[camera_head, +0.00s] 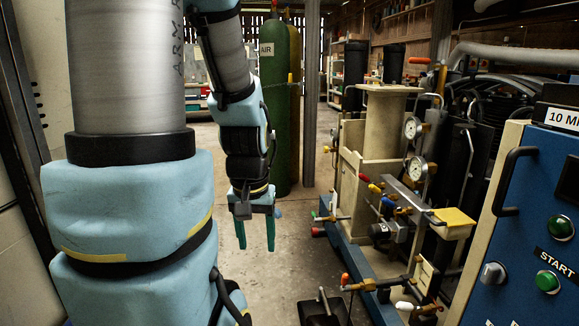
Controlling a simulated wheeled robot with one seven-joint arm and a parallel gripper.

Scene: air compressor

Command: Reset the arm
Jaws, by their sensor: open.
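My gripper (256,232) hangs at the end of my light-blue arm, left of the middle of the picture. Its two green fingers point down and stand apart. Nothing shows between them. The gripper is in free air in front of the concrete floor, to the left of the compressor machine (385,130). It appears to touch nothing. My upper arm and column fill much of the left side and hide what is behind them.
The compressor has gauges (417,168), valves and coloured handles. A blue control panel (549,205) with green buttons stands at the right. Floor (290,230) between is clear.

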